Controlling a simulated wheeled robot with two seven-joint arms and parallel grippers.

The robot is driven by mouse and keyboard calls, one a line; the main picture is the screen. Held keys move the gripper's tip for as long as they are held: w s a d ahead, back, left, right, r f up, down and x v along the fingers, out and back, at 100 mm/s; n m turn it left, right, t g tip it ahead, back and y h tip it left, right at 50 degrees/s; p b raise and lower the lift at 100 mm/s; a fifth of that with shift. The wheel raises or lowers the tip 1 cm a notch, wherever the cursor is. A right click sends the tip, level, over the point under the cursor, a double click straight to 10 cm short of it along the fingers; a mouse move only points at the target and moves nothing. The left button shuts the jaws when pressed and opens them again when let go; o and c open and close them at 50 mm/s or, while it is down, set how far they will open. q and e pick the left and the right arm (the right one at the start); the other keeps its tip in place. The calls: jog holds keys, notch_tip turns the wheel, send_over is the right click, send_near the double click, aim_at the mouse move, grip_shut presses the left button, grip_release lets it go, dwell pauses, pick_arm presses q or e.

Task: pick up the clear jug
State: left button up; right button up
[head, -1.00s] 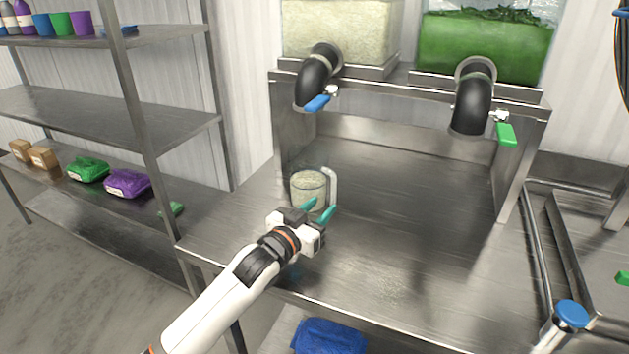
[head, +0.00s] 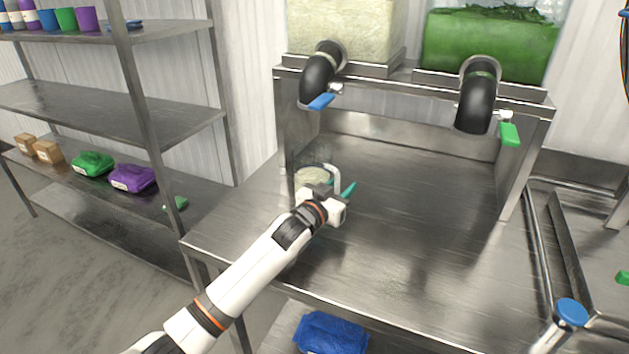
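The clear jug (head: 312,174) stands on the steel table below the left dispenser, with pale rice-like grains inside. Its pale handle (head: 336,176) is on its right side. My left gripper (head: 339,187) is at the handle, in front of the jug and slightly to its right. Its teal fingers are apart, one on the right of the handle and the other mostly hidden. I cannot tell whether they touch the handle. The gripper hides the jug's lower part. My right gripper is not in view.
Above the steel table (head: 420,230) are a rice dispenser with a blue lever (head: 320,102) and a green-filled one with a green lever (head: 509,134). A shelf rack (head: 110,120) stands left. The table is clear right of the jug.

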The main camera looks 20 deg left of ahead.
pick_arm(q)
grip_shut()
jog(key=shift+r, duration=0.1)
